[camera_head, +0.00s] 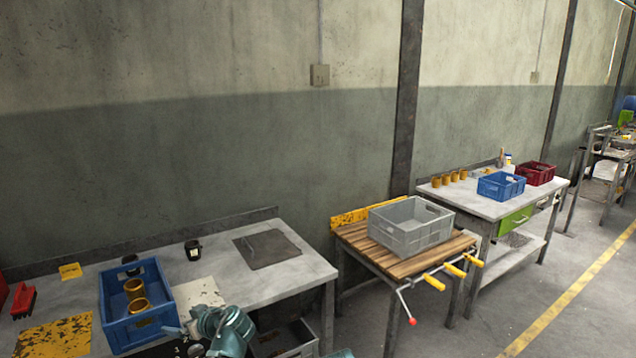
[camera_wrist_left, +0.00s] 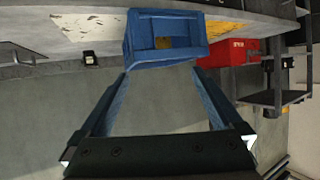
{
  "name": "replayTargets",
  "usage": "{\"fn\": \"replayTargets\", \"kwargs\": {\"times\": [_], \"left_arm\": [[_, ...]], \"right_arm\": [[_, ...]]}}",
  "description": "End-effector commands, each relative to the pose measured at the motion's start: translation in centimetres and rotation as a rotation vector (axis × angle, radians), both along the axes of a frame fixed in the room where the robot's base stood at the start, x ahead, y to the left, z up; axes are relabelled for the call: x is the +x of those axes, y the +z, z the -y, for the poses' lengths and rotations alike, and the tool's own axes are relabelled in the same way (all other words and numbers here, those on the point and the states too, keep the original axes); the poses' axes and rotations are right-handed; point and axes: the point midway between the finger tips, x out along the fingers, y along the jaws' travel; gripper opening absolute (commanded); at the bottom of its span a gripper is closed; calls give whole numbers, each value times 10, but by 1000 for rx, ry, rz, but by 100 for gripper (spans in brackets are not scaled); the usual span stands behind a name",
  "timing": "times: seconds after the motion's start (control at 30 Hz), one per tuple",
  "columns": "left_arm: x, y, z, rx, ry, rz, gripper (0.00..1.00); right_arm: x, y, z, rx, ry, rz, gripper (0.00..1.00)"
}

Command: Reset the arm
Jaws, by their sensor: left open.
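My left gripper (camera_head: 178,331) shows at the bottom of the head view, beside the lower right of a blue crate (camera_head: 112,318). In the left wrist view the gripper's two fingers (camera_wrist_left: 158,76) are spread apart with nothing between them. The same blue crate (camera_wrist_left: 164,56) shows beyond the fingertips in that view. My right gripper is not in view.
A grey crate (camera_head: 410,238) sits on a wooden table to the right. A bench farther right holds a blue bin (camera_head: 501,187) and a red bin (camera_head: 535,173).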

Motion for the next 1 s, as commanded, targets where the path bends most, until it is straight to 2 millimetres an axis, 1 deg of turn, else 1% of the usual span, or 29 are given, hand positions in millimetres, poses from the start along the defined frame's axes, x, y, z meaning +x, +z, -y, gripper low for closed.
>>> {"fn": "replayTargets", "kwargs": {"times": [0.23,0.37,0.47,0.57,0.67,0.7,0.8,0.9,1.0], "left_arm": [[-18,-23,31,-46,-58,-147,100],[-33,-40,58,-84,-121,-271,100],[-50,-56,83,-120,-189,-389,100],[-71,-74,115,-164,-287,-527,100],[-101,-92,156,-216,-433,-699,100],[-115,-100,174,-238,-507,-774,100],[-152,-113,217,-289,-702,-948,100],[-182,-120,249,-326,-873,-1072,100],[-202,-123,268,-349,-993,-1149,100]], "right_arm": [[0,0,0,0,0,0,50],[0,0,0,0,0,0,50],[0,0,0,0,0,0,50],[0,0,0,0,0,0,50],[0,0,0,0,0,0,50],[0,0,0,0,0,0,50],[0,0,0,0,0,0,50],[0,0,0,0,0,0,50],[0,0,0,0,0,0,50]]}}
